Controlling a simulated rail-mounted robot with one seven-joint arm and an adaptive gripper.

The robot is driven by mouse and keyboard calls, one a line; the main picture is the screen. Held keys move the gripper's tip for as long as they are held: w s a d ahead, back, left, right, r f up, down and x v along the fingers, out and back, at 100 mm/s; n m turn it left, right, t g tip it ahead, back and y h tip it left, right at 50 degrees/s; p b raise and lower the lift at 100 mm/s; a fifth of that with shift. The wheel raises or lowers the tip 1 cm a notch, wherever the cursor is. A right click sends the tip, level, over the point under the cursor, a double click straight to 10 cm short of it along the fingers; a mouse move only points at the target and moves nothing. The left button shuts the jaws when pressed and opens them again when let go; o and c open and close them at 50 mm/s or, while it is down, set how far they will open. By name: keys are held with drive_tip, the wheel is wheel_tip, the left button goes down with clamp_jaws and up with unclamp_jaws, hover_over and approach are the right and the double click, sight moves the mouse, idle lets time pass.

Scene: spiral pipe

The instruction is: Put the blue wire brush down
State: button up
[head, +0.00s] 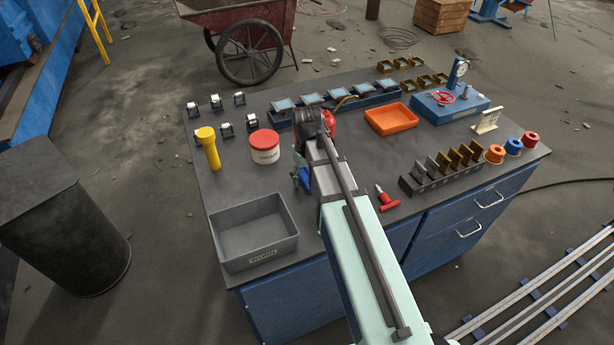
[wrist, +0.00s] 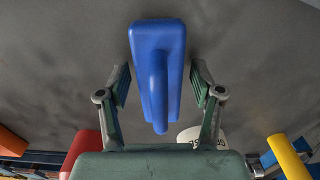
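The blue wire brush (wrist: 157,70) is in the middle of the wrist view, its blue body and handle showing between my two fingers. Its bristles do not show. My gripper (wrist: 160,85) has its fingers spread on either side of the brush, with a narrow gap at each finger pad. In the head view, the brush (head: 304,179) shows as a small blue patch beside my gripper (head: 299,168), low over the dark worktop (head: 345,243), between the white tub and my arm. Whether it rests on the top is hard to tell.
A red-lidded white tub (head: 265,148) and a yellow flashlight (head: 208,147) stand left of my gripper. A grey bin (head: 254,233) sits at the front left. A red-handled tool (head: 387,198) lies right of my arm. An orange tray (head: 391,119) is farther back.

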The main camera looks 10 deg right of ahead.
sight(307, 169)
wheel_tip(307, 169, up, 12)
drive_tip(key=shift+r+b, duration=0.2)
drive_tip(key=shift+b, duration=0.7)
idle(0.4)
